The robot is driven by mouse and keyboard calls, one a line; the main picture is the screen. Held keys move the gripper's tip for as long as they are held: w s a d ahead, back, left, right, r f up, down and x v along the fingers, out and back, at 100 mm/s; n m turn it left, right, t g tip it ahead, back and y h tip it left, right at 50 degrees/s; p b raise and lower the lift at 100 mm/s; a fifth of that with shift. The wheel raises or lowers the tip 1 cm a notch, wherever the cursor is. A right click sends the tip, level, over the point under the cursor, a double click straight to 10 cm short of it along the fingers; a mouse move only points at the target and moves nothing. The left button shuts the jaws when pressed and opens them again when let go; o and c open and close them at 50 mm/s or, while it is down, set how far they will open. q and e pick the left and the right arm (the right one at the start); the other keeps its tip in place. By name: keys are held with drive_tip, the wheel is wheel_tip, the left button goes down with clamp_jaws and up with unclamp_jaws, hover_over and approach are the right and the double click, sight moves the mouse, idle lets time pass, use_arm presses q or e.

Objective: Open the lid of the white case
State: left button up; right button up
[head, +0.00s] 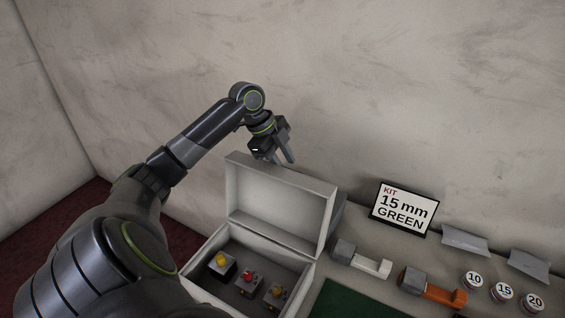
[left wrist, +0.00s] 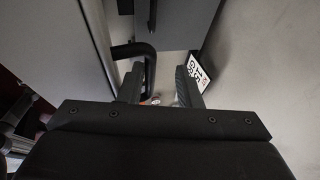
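The white case (head: 203,252) stands on the table with its lid (head: 272,208) raised, tilted back toward the wall. In the head view the gripper looks apart from the lid. My right gripper is out of view.
A sign reading "KIT 15 mm GREEN" (head: 404,209) leans by the wall. To the right are a grey-and-white tool (head: 360,259), an orange-and-grey tool (head: 432,287) and round labels 10 (head: 474,280), 15 (head: 504,291) and 20 (head: 534,303). A green mat (head: 350,302) lies in front.

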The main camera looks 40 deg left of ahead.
use_arm(q)
drive_tip(key=shift+s+f, duration=0.15)
drive_tip(key=shift+f, duration=0.05)
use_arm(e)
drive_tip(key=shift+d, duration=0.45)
